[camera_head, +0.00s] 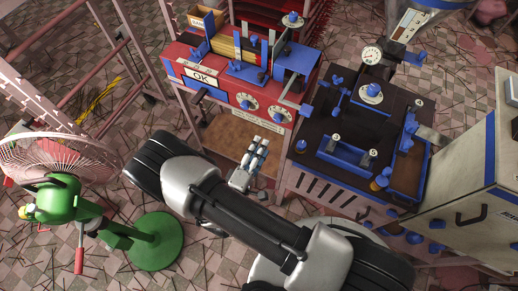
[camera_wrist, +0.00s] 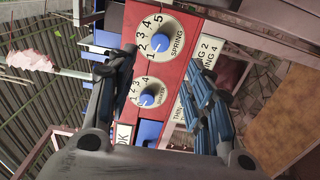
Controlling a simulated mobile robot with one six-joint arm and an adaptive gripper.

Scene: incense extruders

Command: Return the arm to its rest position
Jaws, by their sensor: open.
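My gripper (camera_head: 252,168) is in the middle of the head view, at the end of my arm, in front of the red machine (camera_head: 222,92). In the wrist view my gripper (camera_wrist: 165,85) shows its two blue-and-black fingers spread apart, with nothing between them. Beyond the fingers is the machine's red front panel (camera_wrist: 188,60), with a dial with a blue knob marked SPRING (camera_wrist: 161,41) and a second dial with a blue knob (camera_wrist: 148,97). From these views I cannot tell whether any finger touches the panel.
A dark-topped machine with blue fittings (camera_head: 320,158) stands right of my gripper. A pale cabinet (camera_head: 462,222) is at the far right. A green fan (camera_head: 62,200) stands at the left. Pink rails (camera_head: 62,75) run at the upper left. Thin sticks litter the tiled floor (camera_head: 110,130).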

